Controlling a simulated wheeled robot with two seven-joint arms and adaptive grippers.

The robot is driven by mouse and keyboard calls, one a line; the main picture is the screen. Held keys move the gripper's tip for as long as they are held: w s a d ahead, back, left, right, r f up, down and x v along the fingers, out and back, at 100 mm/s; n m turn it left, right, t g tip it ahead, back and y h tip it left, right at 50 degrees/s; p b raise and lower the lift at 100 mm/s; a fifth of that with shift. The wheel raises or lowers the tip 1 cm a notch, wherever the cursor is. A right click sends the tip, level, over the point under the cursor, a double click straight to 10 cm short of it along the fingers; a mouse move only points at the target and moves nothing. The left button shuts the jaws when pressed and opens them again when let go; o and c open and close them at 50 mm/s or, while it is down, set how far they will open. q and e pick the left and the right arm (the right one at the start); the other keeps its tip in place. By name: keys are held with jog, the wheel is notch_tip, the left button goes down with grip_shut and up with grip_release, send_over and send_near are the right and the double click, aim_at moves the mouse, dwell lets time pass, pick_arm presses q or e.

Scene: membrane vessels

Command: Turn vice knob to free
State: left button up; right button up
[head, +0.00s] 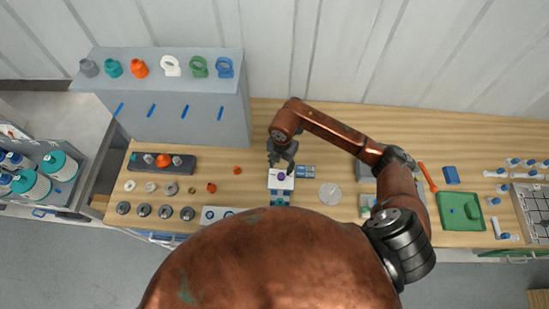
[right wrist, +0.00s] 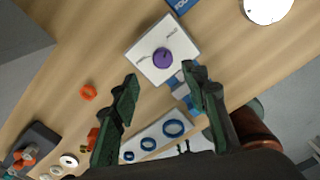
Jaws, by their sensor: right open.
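The vice knob is a round purple knob (head: 281,176) on top of a white block (head: 274,184) with small markings on its face. In the right wrist view the purple knob (right wrist: 163,58) and white block (right wrist: 146,67) lie beyond the fingertips, near the upper middle. My right gripper (head: 282,160) is above and just behind the block in the head view. In the right wrist view my right gripper (right wrist: 164,85) has its two dark green fingers spread wide, with nothing between them. The knob appears apart from both fingers. My left gripper is not in view.
Teal-blue parts (head: 280,197) adjoin the block's front. A white plate with blue rings (head: 218,214) lies front left, an orange ring (head: 237,170) left, a blue labelled piece (head: 306,171) and a pale disc (head: 330,193) right. A grey shelf (head: 190,118) stands back left.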

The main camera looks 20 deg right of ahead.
aim_at(281, 175)
jog(key=shift+d+f, duration=0.15)
jog(key=shift+f, duration=0.05)
jog(key=f, duration=0.3)
jog(key=f+p, duration=0.1)
jog(key=shift+s+f, duration=0.35)
jog(key=shift+f, duration=0.05)
jog(key=shift+w+f, duration=0.2)
jog(key=shift+f, duration=0.3)
jog(key=shift+w+f, duration=0.15)
jog(key=shift+f, duration=0.35)
jog(key=shift+s+f, duration=0.15)
jog(key=shift+s, duration=0.15)
jog(key=shift+w, duration=0.15)
jog(key=shift+c, duration=0.7)
jog(key=c, duration=0.5)
jog(key=shift+c, duration=0.7)
grip_shut()
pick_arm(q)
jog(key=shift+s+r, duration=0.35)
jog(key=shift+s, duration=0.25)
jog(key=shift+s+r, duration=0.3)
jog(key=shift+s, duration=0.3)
